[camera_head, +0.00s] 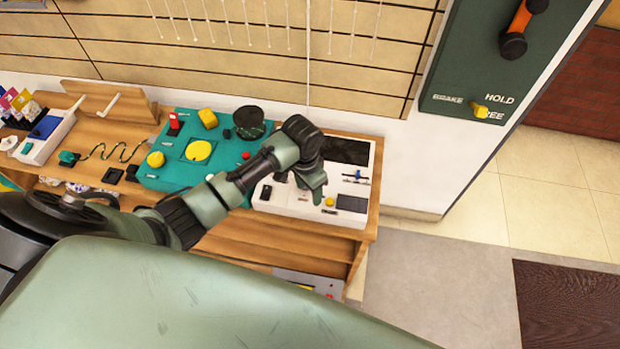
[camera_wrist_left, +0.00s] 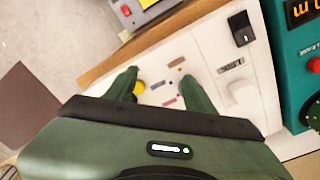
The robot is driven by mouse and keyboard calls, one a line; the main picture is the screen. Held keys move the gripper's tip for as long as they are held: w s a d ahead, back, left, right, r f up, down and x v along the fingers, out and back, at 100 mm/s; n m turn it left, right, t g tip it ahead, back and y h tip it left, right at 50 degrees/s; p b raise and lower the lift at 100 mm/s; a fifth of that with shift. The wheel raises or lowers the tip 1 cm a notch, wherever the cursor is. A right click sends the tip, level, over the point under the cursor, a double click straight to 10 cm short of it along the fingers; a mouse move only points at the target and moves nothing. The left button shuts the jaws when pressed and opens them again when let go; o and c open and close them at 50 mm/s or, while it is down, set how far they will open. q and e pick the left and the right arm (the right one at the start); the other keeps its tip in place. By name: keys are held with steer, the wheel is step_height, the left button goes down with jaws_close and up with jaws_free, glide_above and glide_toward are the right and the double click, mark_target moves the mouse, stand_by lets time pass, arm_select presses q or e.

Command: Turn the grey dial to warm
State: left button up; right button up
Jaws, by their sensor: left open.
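My left gripper (camera_head: 298,186) hangs over the white panel (camera_head: 291,206) on the wooden bench. Its two green fingers are apart in the left wrist view (camera_wrist_left: 159,76), with nothing held between them. Small brown, blue and pinkish marks show on the white panel between the fingers. A yellow knob (camera_wrist_left: 138,87) is beside one finger. A pale block-like control (camera_wrist_left: 241,95) and a black switch (camera_wrist_left: 241,28) are on the same panel. A dark round dial (camera_head: 249,120) stands on the teal panel to the left. I cannot make out any "warm" marking. My right gripper is not in view.
The teal panel (camera_head: 170,178) also carries yellow and red controls. A dark screen (camera_head: 346,150) lies behind the gripper. A green wall board (camera_head: 470,60) with an orange-and-black handle is at the right. The floor in front of the bench is clear.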

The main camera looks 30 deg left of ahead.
arm_select(q)
steer(key=shift+g+y, duration=0.3)
steer(key=w+a+r, duration=0.2)
steer(key=w, duration=0.1)
steer(key=w+a+r, duration=0.1)
steer(key=shift+w+r, duration=0.1)
steer(key=shift+w, duration=0.25)
steer(key=shift+w+a, duration=0.15)
steer(key=shift+w, duration=0.05)
step_height(320, 180, down, 8)
steer(key=shift+r, duration=0.25)
jaws_close()
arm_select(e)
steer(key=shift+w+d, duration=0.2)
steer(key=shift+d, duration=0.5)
arm_select(q)
steer(key=shift+n, duration=0.3)
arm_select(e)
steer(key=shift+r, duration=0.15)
